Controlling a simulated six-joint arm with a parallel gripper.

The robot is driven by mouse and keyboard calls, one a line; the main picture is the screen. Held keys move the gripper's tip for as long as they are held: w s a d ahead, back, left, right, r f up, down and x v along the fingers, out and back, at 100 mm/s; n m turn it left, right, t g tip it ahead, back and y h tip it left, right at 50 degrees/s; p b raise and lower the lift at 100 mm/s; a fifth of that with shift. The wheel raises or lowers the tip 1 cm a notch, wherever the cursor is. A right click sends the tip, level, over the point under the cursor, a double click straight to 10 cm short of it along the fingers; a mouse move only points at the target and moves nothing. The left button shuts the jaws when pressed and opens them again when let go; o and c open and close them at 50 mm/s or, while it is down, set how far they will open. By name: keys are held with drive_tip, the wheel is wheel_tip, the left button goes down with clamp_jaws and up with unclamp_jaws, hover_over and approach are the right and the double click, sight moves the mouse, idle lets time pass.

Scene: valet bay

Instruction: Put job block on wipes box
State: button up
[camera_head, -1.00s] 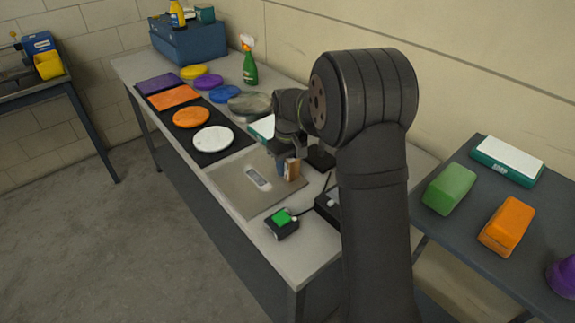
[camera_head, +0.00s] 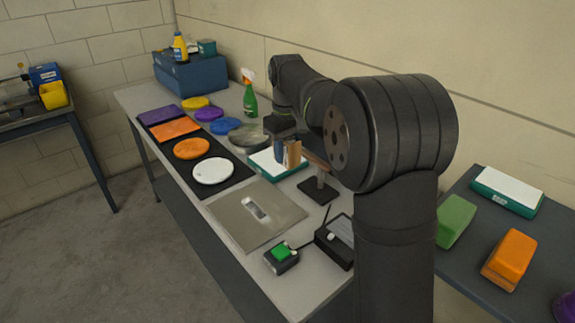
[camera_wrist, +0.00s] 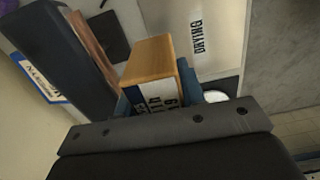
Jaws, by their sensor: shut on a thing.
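My gripper (camera_head: 287,148) is shut on the job block (camera_head: 295,153), a small wooden block with a white lettered face. In the wrist view the block (camera_wrist: 150,62) sits between blue finger pads (camera_wrist: 190,88). In the head view, the gripper and block appear in front of a flat teal box with a white top (camera_head: 268,165) on the bench. I cannot tell the gap between them. A similar teal box with a white top (camera_head: 508,187) lies on the right table. No readable lettering shows which one is the wipes box.
A metal plate (camera_head: 235,222) with a pale label lies bare on the bench. A dark stand (camera_head: 320,188), a green-button box (camera_head: 281,256) and a black device (camera_head: 335,238) are near. Coloured discs lie on a black mat (camera_head: 225,185). A spray bottle (camera_head: 249,98) stands behind.

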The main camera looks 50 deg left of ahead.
wheel_tip(320, 180, up, 6)
drive_tip(key=shift+r, duration=0.25)
drive_tip(key=w+d, duration=0.5)
drive_tip(key=w, duration=0.5)
drive_tip(key=w+d, duration=0.6)
drive_tip(key=w, duration=0.4)
drive_tip(key=w+d, duration=0.5)
drive_tip(key=w, duration=0.5)
drive_tip(key=s+a+f, duration=0.1)
drive_tip(key=a+f, duration=0.3)
drive_tip(key=s+a+f, duration=0.1)
drive_tip(key=a+f, duration=0.3)
drive_tip(key=s+a+f, duration=0.1)
drive_tip(key=a+f, duration=0.2)
drive_tip(key=f, duration=0.1)
drive_tip(key=shift+a, duration=0.4)
drive_tip(key=shift+a+f, duration=0.1)
drive_tip(key=shift+f, duration=1.95)
